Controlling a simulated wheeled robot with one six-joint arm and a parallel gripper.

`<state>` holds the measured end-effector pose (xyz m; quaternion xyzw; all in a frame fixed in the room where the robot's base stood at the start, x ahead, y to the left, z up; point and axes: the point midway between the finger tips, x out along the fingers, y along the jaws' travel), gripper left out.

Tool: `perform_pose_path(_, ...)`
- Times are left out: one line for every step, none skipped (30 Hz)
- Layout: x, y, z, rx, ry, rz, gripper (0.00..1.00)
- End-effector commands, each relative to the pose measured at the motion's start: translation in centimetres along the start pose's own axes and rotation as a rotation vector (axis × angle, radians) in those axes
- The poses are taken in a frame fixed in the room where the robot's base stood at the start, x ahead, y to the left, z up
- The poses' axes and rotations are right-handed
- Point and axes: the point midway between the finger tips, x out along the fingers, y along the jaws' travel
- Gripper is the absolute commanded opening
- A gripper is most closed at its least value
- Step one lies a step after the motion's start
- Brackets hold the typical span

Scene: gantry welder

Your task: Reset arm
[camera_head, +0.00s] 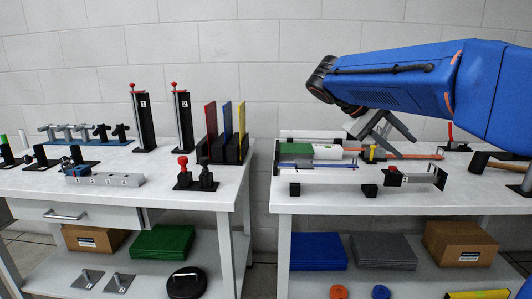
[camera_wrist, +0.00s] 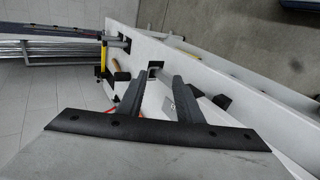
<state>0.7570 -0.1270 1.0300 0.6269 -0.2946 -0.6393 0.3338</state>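My arm reaches in from the right in the head view, its blue links above the right-hand workbench (camera_head: 310,204). My gripper (camera_head: 382,135) points down over the middle of that bench, close above or behind the fixture there; the head view does not show the exact gap. In the wrist view, the two dark fingers of my gripper (camera_wrist: 158,82) stand apart with nothing held between them. The white bench top (camera_wrist: 152,50) lies beyond the fingers.
A fixture with a green block (camera_head: 295,149) and rails lies on the right bench. A hammer (camera_head: 497,160) lies at its right. The left bench (camera_head: 115,185) holds upright black posts, coloured plates (camera_head: 227,125) and clamps. Boxes sit on the lower shelves.

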Motion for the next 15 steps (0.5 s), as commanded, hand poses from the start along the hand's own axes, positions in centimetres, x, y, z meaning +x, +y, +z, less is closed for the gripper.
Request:
perform_pose_path(0.8,-0.3,1.2,-0.004,0.009,-0.031,0.33)
perform_pose_path(1.3,-0.7,2.0,-0.007,0.016,-0.054,0.33)
perform_pose_path(2.0,-1.3,3.0,-0.013,0.028,-0.087,0.33)
perform_pose_path(2.6,-1.8,3.7,-0.017,0.036,-0.113,0.33)
perform_pose_path(3.1,-2.3,4.5,-0.020,0.045,-0.138,0.33)
perform_pose_path(3.7,-3.0,5.6,-0.024,0.057,-0.173,0.33)
perform_pose_path(4.2,-3.6,6.3,-0.026,0.067,-0.198,0.33)
perform_pose_path(4.6,-4.2,7.1,-0.027,0.076,-0.225,0.33)
perform_pose_path(5.2,-5.1,8.1,-0.027,0.088,-0.259,0.33)
perform_pose_path(5.6,-5.7,8.8,-0.026,0.099,-0.284,0.33)
perform_pose_path(6.0,-6.3,9.6,-0.025,0.109,-0.309,0.33)
perform_pose_path(6.5,-7.3,10.6,-0.023,0.122,-0.342,0.33)
perform_pose_path(6.8,-8.0,11.4,-0.021,0.132,-0.368,0.33)
perform_pose_path(7.1,-8.7,12.1,-0.016,0.143,-0.393,0.33)
perform_pose_path(7.5,-9.7,13.1,-0.010,0.157,-0.426,0.33)
